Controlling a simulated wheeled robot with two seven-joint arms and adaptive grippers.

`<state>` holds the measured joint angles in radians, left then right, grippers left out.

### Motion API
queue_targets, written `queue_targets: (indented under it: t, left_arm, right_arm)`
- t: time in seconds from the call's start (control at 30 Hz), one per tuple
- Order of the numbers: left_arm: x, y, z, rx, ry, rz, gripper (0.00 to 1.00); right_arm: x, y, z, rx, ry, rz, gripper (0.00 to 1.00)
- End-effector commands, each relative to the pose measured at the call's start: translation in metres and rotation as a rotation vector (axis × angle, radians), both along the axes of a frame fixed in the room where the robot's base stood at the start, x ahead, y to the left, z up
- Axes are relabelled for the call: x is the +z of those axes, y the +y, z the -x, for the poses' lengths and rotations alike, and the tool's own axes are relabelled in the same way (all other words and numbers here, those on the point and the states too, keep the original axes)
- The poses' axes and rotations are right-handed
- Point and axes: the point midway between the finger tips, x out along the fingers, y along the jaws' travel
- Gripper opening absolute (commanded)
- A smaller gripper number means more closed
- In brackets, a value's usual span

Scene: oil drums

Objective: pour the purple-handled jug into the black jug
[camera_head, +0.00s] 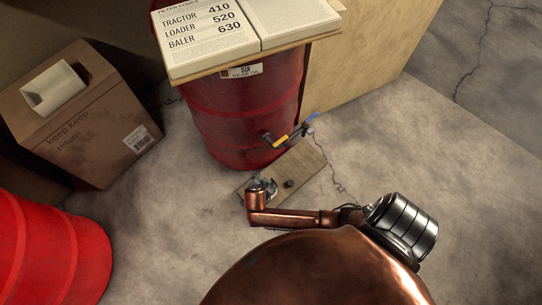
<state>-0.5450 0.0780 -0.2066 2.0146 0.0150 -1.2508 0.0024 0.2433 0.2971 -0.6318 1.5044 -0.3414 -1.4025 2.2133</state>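Neither the purple-handled jug nor the black jug can be made out in the head view. A copper-coloured arm of mine comes from the lower right and reaches left. At its end is a small grey and dark mechanism, which seems to be my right gripper (264,186), low over a wooden board (309,159). Its fingers are too small and hidden to tell open from shut. My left gripper is not in view.
A cardboard box (95,130) with a white open container (53,88) stands left. A bright red drum (45,245) is lower left. Concrete floor is clear at right.

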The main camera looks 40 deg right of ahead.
Motion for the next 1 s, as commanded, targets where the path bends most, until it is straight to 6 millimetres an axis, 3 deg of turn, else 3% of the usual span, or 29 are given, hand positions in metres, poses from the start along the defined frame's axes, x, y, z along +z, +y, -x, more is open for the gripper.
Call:
queue_targets:
  t: [1.0]
  left_arm:
    - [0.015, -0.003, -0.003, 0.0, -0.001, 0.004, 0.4]
  right_arm:
    - [-0.006, -0.004, -0.001, 0.0, 0.006, -0.091, 0.01]
